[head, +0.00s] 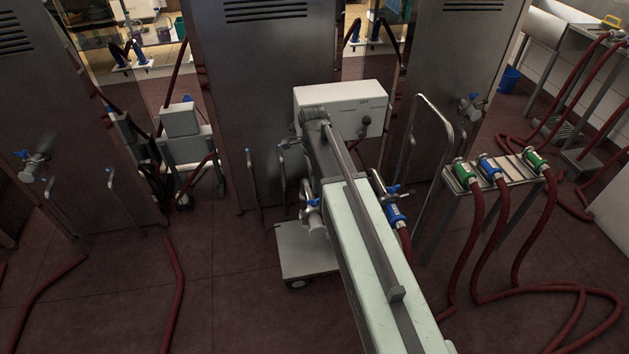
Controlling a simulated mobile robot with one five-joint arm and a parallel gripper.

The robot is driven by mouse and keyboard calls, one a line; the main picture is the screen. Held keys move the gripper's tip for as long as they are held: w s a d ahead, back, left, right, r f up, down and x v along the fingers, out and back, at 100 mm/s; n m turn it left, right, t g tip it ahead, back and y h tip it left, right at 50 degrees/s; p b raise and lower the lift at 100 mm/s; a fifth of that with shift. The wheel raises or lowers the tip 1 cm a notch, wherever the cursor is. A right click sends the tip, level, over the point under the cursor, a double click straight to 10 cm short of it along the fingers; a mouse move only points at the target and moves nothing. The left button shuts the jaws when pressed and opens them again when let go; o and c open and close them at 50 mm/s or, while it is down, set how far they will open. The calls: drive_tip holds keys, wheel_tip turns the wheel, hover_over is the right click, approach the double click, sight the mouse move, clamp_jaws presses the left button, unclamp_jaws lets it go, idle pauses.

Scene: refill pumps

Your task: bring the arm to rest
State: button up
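My arm reaches up from the bottom edge to the middle of the head view, in front of a white pump box (341,108) on a wheeled cart (305,250). I cannot make out the fingers of my gripper; the arm's far end merges with the pump's parts. A hose coupling with a blue collar (396,214) sits just right of the arm, at a valve with a blue handle, with a dark red hose hanging from it.
Tall steel tanks stand behind, with a valve (470,107) on the right one. A steel rack (513,174) at right holds two green couplings and a blue one (489,167). Red hoses cross the floor at right and left. A grey cart (186,145) stands between tanks.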

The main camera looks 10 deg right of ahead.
drive_tip(key=shift+f, duration=0.1)
drive_tip(key=shift+r+p, duration=0.3)
drive_tip(key=shift+r, duration=0.05)
drive_tip(key=s+r+n+p, duration=0.9)
drive_tip(key=s+n, duration=0.5)
drive_tip(key=n, duration=0.3)
drive_tip(key=shift+s+d+r+n, duration=0.2)
drive_tip(key=shift+d+n, duration=0.1)
drive_tip(key=shift+d, duration=0.1)
